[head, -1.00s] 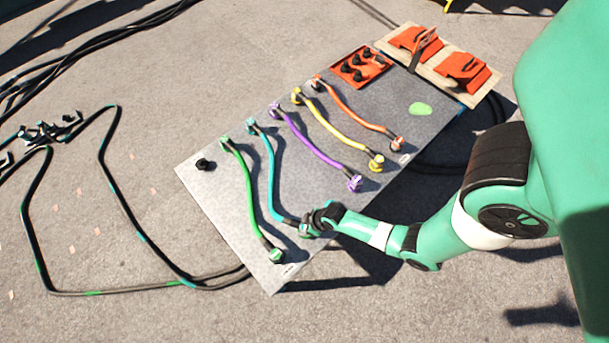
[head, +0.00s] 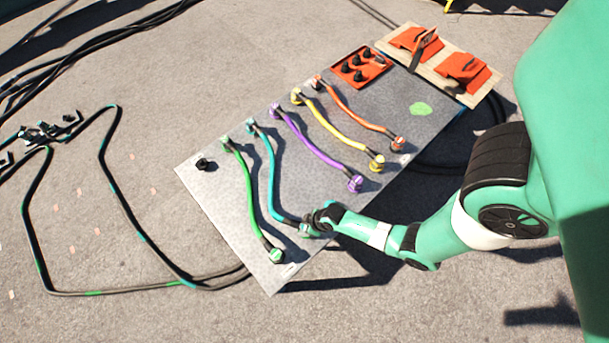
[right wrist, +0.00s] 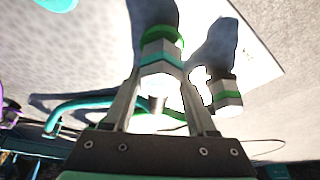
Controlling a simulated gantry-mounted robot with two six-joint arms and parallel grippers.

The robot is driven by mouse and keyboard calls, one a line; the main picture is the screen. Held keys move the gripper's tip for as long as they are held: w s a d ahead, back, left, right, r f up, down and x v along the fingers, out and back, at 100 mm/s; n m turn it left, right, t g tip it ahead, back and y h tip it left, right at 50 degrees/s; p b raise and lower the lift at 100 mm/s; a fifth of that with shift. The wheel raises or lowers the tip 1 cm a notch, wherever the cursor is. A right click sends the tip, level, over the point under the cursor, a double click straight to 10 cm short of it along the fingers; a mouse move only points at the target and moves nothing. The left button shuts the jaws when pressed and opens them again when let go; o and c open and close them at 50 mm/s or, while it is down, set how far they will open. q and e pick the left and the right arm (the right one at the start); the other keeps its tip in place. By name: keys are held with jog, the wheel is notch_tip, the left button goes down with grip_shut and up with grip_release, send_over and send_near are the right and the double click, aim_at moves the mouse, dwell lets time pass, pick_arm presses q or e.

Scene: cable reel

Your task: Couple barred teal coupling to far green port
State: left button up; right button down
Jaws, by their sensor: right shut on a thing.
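The teal hose (head: 272,185) runs down the grey board. Its near end reaches the barred teal coupling (head: 307,231). My right gripper (head: 318,220) is at that end, close above the board. In the right wrist view my right gripper (right wrist: 161,82) is shut on the coupling (right wrist: 162,62), a pale body with a teal band. A green ring (right wrist: 163,36) sits directly against its far end. I cannot tell how deeply they are joined. A green-banded coupling (right wrist: 226,95) stands apart beside it, on the green hose (head: 246,190). My left gripper is not in view.
Purple (head: 312,150), yellow (head: 335,130) and orange (head: 352,113) hoses lie on the board to the upper right. A red tray (head: 362,66) holds several black caps. A lone black cap (head: 204,164) stands at the left corner. Loose cables lie on the ground at left.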

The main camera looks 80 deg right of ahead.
jog(key=shift+f+b, duration=0.45)
jog(key=shift+c, duration=0.6)
grip_release()
jog(key=p+v, duration=0.7)
jog(key=v, duration=0.4)
jog(key=shift+r, duration=0.3)
